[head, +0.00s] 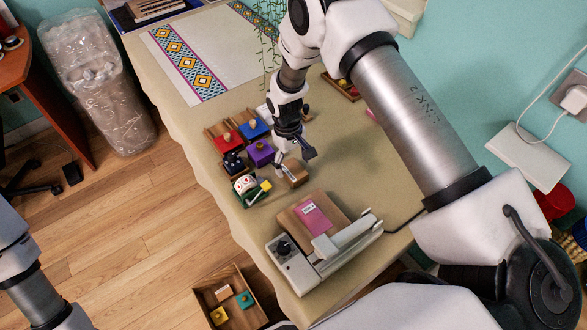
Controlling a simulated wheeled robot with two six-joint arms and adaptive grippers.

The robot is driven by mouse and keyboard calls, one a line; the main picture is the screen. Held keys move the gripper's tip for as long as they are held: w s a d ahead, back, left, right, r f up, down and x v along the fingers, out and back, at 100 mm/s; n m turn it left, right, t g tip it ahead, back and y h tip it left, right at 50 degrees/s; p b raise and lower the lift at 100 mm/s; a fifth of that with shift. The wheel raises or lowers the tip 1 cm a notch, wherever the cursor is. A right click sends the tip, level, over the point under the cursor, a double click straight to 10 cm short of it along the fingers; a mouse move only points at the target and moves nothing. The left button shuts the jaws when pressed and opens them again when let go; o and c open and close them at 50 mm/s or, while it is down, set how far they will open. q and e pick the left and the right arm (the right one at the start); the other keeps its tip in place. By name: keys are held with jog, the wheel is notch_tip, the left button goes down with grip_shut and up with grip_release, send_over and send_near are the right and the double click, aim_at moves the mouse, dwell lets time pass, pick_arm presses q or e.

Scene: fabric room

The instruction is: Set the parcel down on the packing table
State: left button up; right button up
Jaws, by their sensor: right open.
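The table (225,80) has a beige cloth and runs diagonally across the view. A small brown box (295,174), which may be the parcel, is on the table by the fingertips of my right gripper (294,163). That gripper is open, pointing down, with one finger on each side of the box's upper part. I cannot tell whether the fingers touch it. A larger flat brown piece with a pink label (312,217) lies by a grey-white device (318,262) at the near end. My left gripper is out of view.
Red, blue and purple knobbed blocks (260,152) in wooden trays and a white-green object (245,185) stand left of my right gripper. A wooden crate (258,308) with several blocks sits below. A patterned cloth (193,65) lies at the far end. Bare table shows right of the gripper.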

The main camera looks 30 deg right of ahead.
aim_at(290, 166)
notch_tip(290, 166, up, 9)
jog(key=w, duration=0.1)
jog(key=shift+w+r+b, duration=0.15)
jog(key=shift+b, duration=0.3)
jog(key=shift+a, duration=0.1)
dwell(0.7)
